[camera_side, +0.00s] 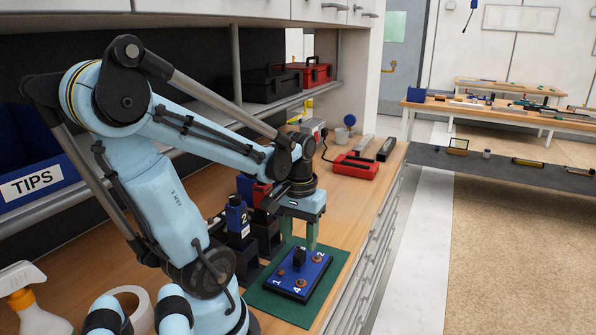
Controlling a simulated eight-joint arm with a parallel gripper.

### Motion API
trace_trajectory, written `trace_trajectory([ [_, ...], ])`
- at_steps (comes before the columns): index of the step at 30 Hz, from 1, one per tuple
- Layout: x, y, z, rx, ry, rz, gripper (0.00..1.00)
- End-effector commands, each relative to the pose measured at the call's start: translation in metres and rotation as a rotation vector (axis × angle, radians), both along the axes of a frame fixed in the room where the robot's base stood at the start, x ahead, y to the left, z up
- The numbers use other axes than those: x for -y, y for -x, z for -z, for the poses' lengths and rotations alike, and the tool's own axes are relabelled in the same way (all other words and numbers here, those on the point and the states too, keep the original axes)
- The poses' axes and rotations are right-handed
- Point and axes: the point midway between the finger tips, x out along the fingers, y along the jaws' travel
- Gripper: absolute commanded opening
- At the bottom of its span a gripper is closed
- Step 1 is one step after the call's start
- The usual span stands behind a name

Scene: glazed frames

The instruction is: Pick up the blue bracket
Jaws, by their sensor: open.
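A blue block-like piece marked 2 (237,216), which looks like the blue bracket, stands upright in a dark holder to the left of my gripper. Its exact shape is hard to make out at this size. My gripper (299,236) points down with its greenish fingers open, and nothing shows between them. It is over the far part of a blue numbered plate (314,272), apart from the blue piece. The plate lies on a green mat (266,301) and carries a black block and several small brownish round parts.
A red piece (262,194) stands in the holders behind the blue piece. A red device (355,167) sits farther back on the bench. A white tape roll (138,309) and a spray bottle (36,315) are at the near left. Bare wood (335,205) lies right of my gripper.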

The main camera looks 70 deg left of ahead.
Motion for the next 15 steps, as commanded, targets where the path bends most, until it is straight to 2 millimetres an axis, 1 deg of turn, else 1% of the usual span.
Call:
trace_trajectory([
  [3, 0.000, 0.000, 0.006, 0.000, 0.000, 0.001, 0.49],
  [10, 0.000, 0.000, 0.014, 0.000, 0.000, 0.001, 0.49],
  [15, -0.001, -0.002, 0.029, 0.000, 0.000, 0.001, 0.49],
])
